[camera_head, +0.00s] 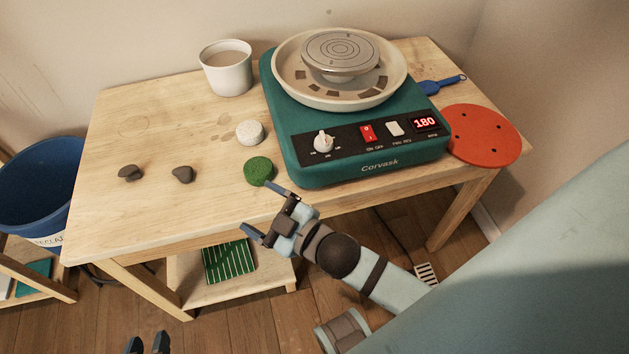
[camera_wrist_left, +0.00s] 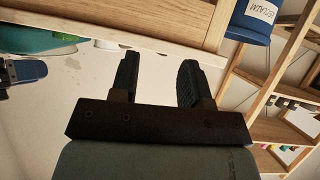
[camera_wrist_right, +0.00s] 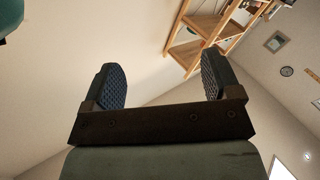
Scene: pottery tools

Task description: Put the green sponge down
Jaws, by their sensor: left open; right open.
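The green sponge (camera_head: 258,170) is a small round disc lying on the wooden table (camera_head: 110,205) near its front edge, left of the teal pottery wheel. My right gripper (camera_head: 256,205) is open and empty just in front of the sponge. One of its fingertips is close to the sponge's front right edge; I cannot tell if they touch. Its open fingers also show in the right wrist view (camera_wrist_right: 162,62), with nothing between them. My left gripper (camera_head: 147,345) is open and empty at the bottom edge, low in front of the table; it also shows in the left wrist view (camera_wrist_left: 159,62).
A whitish round sponge (camera_head: 250,132) lies behind the green one. Two dark lumps (camera_head: 182,174) lie to the left. A cup (camera_head: 226,68) stands at the back. The pottery wheel (camera_head: 360,150), red disc (camera_head: 484,135) and blue tool (camera_head: 442,84) fill the right. A blue bucket (camera_head: 42,190) stands left.

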